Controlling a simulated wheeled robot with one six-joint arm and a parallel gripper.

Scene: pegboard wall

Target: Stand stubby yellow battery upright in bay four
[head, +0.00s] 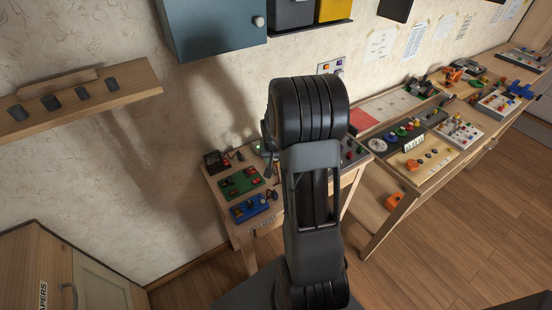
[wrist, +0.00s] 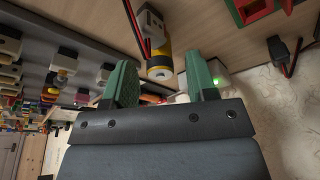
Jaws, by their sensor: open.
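A short yellow cylinder (wrist: 159,62), which looks like the stubby battery, shows in the wrist view with a pale round end facing the camera. A grey block (wrist: 150,22) with red and black wires is beside its far end; I cannot tell whether they touch. My gripper (wrist: 160,78) is open, its two green fingers apart. The cylinder appears between and just beyond the fingertips, with gaps on both sides. In the head view my arm hides the gripper and the cylinder. I cannot tell which place is bay four.
A small wooden table (head: 268,222) holds a green board (head: 241,181), a blue board (head: 250,207) and small parts. A longer bench at right carries several panels. A wooden wall shelf (head: 75,100) with several dark round pieces is at left. Wooden floor is open at lower right.

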